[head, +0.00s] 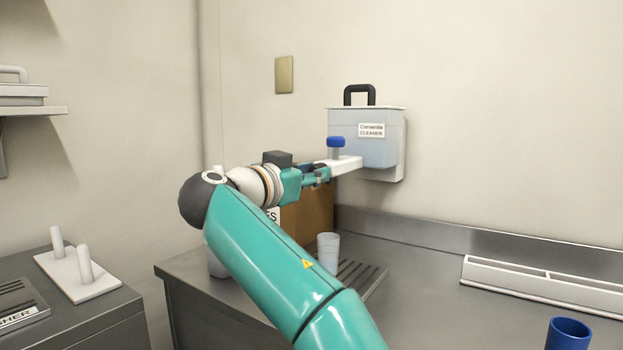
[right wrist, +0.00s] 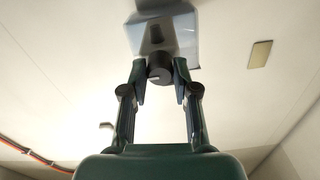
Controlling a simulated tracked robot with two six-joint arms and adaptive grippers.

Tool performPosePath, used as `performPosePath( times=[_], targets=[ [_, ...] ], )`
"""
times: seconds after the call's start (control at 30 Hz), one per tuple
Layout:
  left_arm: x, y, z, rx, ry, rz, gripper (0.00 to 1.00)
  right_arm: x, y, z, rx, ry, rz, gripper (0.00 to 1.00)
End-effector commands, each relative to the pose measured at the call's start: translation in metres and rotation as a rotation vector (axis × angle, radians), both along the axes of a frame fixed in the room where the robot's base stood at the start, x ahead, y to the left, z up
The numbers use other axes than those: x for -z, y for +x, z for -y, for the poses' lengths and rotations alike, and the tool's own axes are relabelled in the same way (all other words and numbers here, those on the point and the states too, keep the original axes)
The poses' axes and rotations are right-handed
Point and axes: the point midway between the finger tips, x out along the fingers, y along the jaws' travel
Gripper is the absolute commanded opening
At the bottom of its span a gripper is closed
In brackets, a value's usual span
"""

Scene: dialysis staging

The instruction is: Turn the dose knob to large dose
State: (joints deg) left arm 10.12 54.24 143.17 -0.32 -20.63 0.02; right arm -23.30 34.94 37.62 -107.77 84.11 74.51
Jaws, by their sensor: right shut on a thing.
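The dispenser (head: 385,150) is a pale translucent box with a black handle on its lid and a label reading CLEANER, fixed to the wall. A white arm (head: 346,163) sticks out from its lower front, with a blue-topped post (head: 336,142) near it. My right gripper (head: 320,174) is at the end of this arm. In the right wrist view, the dose knob (right wrist: 160,68) is a dark round piece with a small pale mark. The fingertips of my right gripper (right wrist: 160,78) are closed on both its sides. The knob is hidden in the head view. My left gripper is out of view.
Below stand a brown box (head: 312,215), a whitish cup (head: 328,252) and a slotted drain (head: 360,278). A blue cup (head: 568,335) and a long white tray (head: 540,284) are at right. A white pegged holder (head: 80,277) is at left. The counter's middle is clear.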

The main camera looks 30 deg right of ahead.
Motion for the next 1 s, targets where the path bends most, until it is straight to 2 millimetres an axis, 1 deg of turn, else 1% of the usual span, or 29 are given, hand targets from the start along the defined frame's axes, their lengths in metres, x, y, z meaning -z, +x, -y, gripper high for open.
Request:
performPosePath(
  times=[0.03, 0.23, 0.63, 0.67, 0.7, 0.77, 0.8, 1.0],
  targets=[
    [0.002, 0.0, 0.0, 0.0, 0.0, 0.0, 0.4, 0.0061, 0.0023, -0.0023, -0.002, 0.013, 0.004, 0.0],
    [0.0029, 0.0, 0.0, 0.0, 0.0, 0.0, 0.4, 0.0054, 0.0022, -0.0022, -0.002, 0.028, 0.039, 0.0],
    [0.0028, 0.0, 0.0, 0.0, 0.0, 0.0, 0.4, 0.0046, 0.0022, -0.0021, -0.003, 0.029, 0.044, 0.0],
    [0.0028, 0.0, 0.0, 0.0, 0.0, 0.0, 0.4, 0.0047, 0.0022, -0.0021, -0.004, 0.03, 0.044, 0.34],
    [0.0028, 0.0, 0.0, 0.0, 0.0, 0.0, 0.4, 0.0045, 0.0022, -0.0021, -0.004, 0.029, 0.044, 0.41],
    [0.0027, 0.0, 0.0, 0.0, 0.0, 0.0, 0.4, 0.0039, 0.002, -0.0019, -0.004, 0.028, 0.046, 0.51],
    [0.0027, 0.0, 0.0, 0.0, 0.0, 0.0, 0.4, 0.0034, 0.0017, -0.0015, -0.003, 0.027, 0.046, 0.54],
    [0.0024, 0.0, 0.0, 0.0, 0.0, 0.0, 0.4, 0.002, 0.0009, -0.0008, -0.002, 0.026, 0.049, 0.54]
  ],
)
